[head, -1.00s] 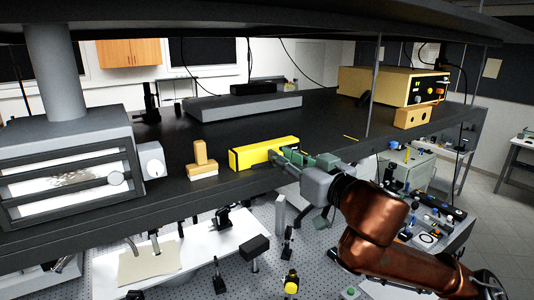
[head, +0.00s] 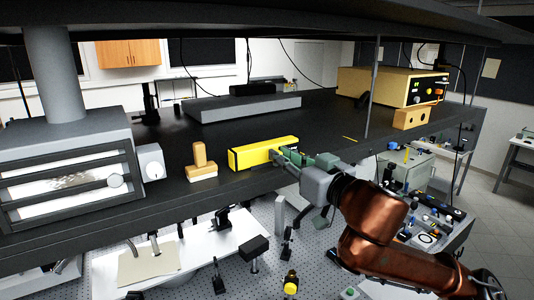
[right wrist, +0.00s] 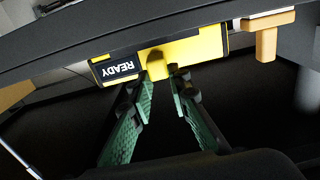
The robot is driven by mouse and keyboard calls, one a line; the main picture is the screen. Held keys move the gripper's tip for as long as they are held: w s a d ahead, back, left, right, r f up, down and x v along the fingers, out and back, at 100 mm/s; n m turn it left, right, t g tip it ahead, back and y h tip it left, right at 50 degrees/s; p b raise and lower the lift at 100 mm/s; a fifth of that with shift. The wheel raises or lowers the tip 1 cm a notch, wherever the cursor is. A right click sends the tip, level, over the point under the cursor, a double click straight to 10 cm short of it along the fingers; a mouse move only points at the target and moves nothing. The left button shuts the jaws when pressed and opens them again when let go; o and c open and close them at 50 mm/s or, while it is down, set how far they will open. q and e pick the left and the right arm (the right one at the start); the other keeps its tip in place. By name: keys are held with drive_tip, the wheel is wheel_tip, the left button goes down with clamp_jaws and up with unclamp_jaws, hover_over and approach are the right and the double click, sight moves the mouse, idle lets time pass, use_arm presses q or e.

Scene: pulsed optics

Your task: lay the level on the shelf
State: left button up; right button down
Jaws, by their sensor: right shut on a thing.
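A yellow bar with dark ends, which I take to be the level (head: 262,153), is at the front edge of the dark shelf (head: 330,128) and looks level on it. In the right wrist view the yellow bar (right wrist: 206,47) carries a black READY label. My right gripper (head: 279,156) reaches in from the front right and is shut on the level's near side. Its green fingers (right wrist: 161,76) pinch a yellow part there. I cannot tell whether the bar's underside touches the shelf. My left gripper is not in view.
A wooden block piece (head: 202,170) stands just left of the level. A grey lamp-like housing (head: 70,165) is further left. A flat grey slab (head: 245,106) lies behind. A cream instrument (head: 395,86) is at the right, beyond a thin post (head: 373,90). Bare shelf lies between.

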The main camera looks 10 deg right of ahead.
wheel_tip(320, 180, up, 6)
drive_tip(key=p, duration=0.4)
drive_tip(key=shift+f, duration=0.15)
drive_tip(key=shift+a+f, duration=0.1)
